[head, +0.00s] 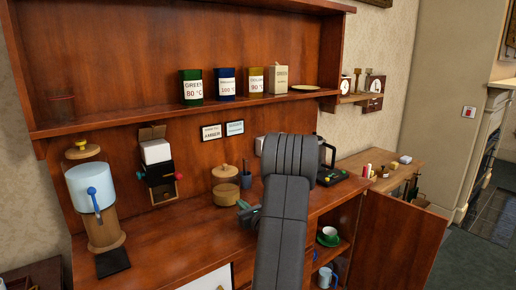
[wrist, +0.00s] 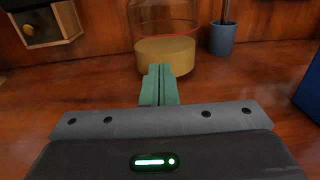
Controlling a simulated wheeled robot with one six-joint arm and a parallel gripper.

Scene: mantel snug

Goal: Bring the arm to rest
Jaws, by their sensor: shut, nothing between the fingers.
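My gripper (wrist: 159,72) shows in the wrist view with its two green fingers together and nothing between them. In the head view my gripper (head: 243,206) is partly hidden behind my grey arm, low over the wooden counter (head: 190,240).
A blue cup (head: 246,180) stands right of the pot. Tins (head: 191,88) line the shelf above. An open cabinet door (head: 395,240) juts out at right.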

